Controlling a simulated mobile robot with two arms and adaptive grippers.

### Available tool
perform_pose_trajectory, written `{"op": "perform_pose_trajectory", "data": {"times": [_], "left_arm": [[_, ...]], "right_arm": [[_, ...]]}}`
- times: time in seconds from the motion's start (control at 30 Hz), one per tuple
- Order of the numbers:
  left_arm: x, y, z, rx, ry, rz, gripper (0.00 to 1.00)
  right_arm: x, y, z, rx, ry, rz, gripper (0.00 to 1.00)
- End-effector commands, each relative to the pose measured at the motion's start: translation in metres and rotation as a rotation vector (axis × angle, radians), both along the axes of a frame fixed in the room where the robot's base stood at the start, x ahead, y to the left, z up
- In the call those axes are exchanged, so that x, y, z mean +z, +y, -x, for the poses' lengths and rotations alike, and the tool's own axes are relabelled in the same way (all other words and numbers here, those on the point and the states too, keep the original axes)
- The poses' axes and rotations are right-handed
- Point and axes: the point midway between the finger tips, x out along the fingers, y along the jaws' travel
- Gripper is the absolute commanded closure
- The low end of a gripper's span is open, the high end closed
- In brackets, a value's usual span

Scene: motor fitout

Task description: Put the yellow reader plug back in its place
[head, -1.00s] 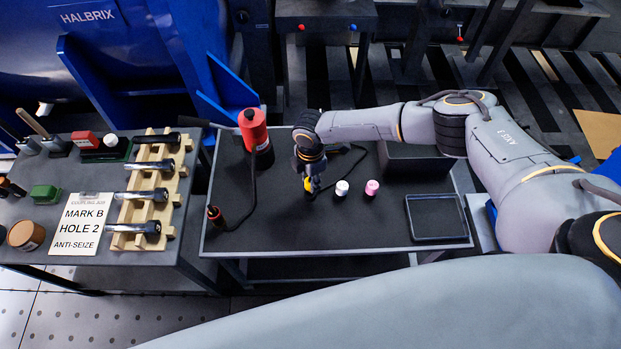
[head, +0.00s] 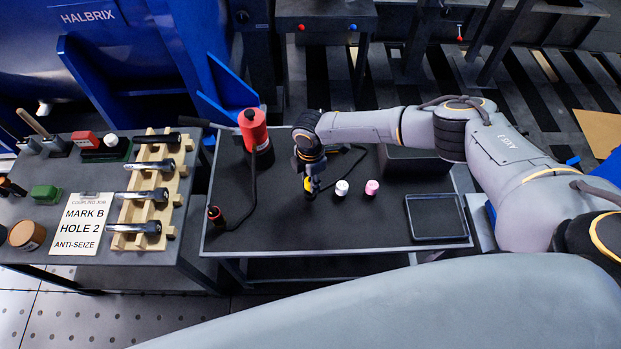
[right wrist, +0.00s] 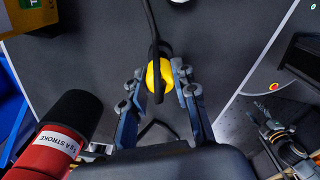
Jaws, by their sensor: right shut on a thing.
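My right gripper (head: 311,188) is over the dark table, pointing down, and shut on the yellow reader plug (right wrist: 160,75). The right wrist view shows the plug between the two fingers, with a black strip or cable across it. In the head view only a bit of yellow shows beside the fingers. Whether the plug touches the table is hidden. A white-topped piece (head: 342,188) and a pink-topped piece (head: 372,187) stand to its right, roughly in line. What looks like my left gripper (right wrist: 275,130) shows at the right edge of the right wrist view, its jaws unclear.
A red cylinder with a black base (head: 254,135) stands left of the gripper, its black hose running to the front left. A dark box (head: 410,160) and an empty tray (head: 436,217) are at the right. The table's front middle is clear.

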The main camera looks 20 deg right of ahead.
Motion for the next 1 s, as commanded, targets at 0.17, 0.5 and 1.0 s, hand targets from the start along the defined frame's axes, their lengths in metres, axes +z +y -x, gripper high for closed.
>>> {"op": "perform_pose_trajectory", "data": {"times": [0.17, 0.5, 1.0], "left_arm": [[0.0, 0.0, 0.0, 0.0, -0.001, 0.0, 0.45], [-0.005, 0.0, 0.0, 0.0, -0.001, 0.0, 0.45], [-0.015, 0.0, 0.0, 0.0, 0.0, 0.0, 0.45]], "right_arm": [[0.0, 0.0, 0.0, 0.0, 0.0, 0.0, 1.0], [-0.007, 0.0, 0.0, 0.0, 0.0, 0.0, 1.0], [-0.019, 0.0, 0.0, 0.0, 0.0, 0.001, 1.0]]}}
